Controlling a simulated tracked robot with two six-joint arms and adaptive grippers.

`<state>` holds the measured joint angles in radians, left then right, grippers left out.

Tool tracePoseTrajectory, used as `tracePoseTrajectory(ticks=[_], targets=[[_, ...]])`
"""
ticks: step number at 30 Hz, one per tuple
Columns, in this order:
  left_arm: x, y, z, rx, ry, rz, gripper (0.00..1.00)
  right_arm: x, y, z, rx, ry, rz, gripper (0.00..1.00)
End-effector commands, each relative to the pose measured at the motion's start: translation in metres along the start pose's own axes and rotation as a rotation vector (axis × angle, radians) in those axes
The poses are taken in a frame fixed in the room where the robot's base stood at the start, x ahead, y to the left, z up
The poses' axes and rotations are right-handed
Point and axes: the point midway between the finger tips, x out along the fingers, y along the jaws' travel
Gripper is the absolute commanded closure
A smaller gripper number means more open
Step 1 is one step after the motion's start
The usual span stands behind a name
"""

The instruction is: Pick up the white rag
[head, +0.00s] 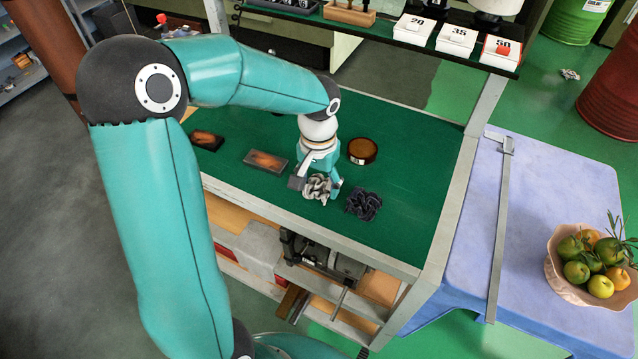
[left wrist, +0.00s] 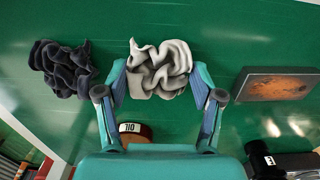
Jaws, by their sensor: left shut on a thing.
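The white rag (head: 317,187) is a crumpled pale cloth on the green cart top, near its front edge. My left gripper (head: 318,184) is over it from above, with a finger on either side. In the left wrist view the rag (left wrist: 158,70) sits between the fingertips of my left gripper (left wrist: 160,84), which is shut on it. The rag looks to be at the level of the cart top; I cannot tell if it is lifted. My right gripper is not in view.
A dark rag (head: 364,205) lies just right of the white one. A round brown tin (head: 362,151) stands behind. A flat box with an orange-brown top (head: 265,161) lies to the left. A blue-covered table (head: 470,240) with a fruit bowl (head: 570,287) stands at the right.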

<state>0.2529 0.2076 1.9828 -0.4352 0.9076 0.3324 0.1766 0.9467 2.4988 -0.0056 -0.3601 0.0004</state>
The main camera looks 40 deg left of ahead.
Motion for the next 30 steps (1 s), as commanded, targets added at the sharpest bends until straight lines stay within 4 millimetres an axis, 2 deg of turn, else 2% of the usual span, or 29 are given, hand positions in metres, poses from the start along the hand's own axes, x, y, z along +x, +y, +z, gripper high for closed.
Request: tracePoseTrajectory(ticks=[8,11,21,27,30], targets=[[-0.032,0.000,-0.001,0.001,0.005,0.001,0.67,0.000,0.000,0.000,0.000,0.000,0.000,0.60],[-0.054,0.001,-0.001,0.001,0.007,0.002,0.67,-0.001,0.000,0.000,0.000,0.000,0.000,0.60],[-0.148,0.001,-0.001,0.003,0.006,0.003,0.67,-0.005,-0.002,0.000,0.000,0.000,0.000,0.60],[-0.183,0.001,-0.001,0.002,0.002,0.001,0.67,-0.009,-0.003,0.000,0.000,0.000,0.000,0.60],[-0.192,0.001,-0.001,0.002,0.001,0.001,0.67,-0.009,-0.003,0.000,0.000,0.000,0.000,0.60]])
